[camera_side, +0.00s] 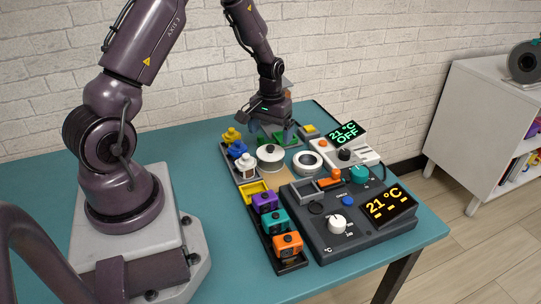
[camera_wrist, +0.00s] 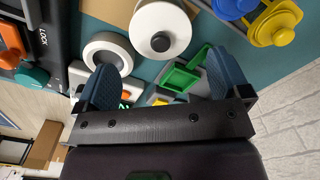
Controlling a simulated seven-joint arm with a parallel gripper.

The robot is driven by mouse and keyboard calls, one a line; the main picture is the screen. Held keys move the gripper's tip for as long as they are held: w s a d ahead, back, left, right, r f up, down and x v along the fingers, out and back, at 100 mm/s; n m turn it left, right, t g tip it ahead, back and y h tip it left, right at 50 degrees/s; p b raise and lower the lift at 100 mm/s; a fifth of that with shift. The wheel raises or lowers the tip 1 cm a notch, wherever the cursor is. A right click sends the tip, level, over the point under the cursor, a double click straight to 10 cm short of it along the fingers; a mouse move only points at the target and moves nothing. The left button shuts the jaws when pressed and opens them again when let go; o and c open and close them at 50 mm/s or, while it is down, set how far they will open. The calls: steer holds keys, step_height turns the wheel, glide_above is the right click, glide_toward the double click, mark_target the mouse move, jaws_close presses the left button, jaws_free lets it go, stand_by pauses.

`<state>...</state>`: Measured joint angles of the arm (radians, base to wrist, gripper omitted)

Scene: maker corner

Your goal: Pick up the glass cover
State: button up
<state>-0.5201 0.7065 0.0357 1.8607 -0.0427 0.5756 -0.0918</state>
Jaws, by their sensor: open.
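No clear glass piece can be made out. The most cover-like thing is a white round lid with a dark knob (camera_side: 270,158), on the board in the side view; it also shows at the top of the wrist view (camera_wrist: 152,18). A white ring-shaped piece (camera_side: 308,161) lies to its right and shows in the wrist view (camera_wrist: 94,49). I cannot tell whether either is the cover. My gripper (camera_side: 271,129) is open and empty, above the far part of the board, behind the lid. In the wrist view its blue fingers (camera_wrist: 163,88) stand wide apart with green trays beyond them.
Yellow knobbed pieces (camera_side: 231,135) and blue ones (camera_side: 237,149) stand left of the lid. Purple, teal and orange blocks (camera_side: 287,243) line a black rack in front. A dark control box (camera_side: 325,240) and a lit green display (camera_side: 345,133) stand right. The teal table (camera_side: 205,180) is bare between my base and the racks.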

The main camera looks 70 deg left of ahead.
mark_target(270, 146)
step_height(270, 146, down, 7)
steer(key=shift+f, duration=0.2)
steer(key=c, duration=0.7)
